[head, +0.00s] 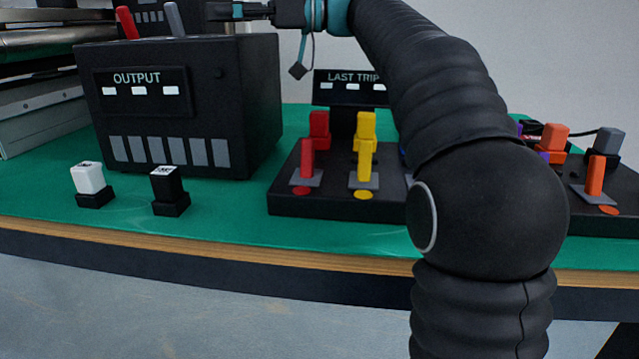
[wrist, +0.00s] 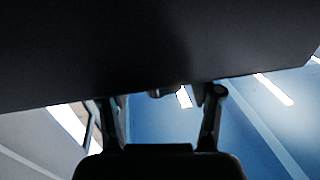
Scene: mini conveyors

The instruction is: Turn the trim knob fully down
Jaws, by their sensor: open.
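No control in view carries a readable trim label. My gripper (head: 214,11) is at the top of the head view, pointing left, above and behind that box's top. In the wrist view my gripper (wrist: 162,96) has its two fingers apart. A small greyish rounded piece (wrist: 161,93) shows between them at the edge of a dark surface (wrist: 160,45); its identity is unclear.
Red (head: 127,22) and grey levers (head: 174,18) rise at the OUTPUT box top. White (head: 88,178) and black switches (head: 166,184) stand in front. A black panel with red (head: 307,158) and yellow levers (head: 364,160) is right. My arm hides part of it. Green tabletop (head: 235,217) is clear in front.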

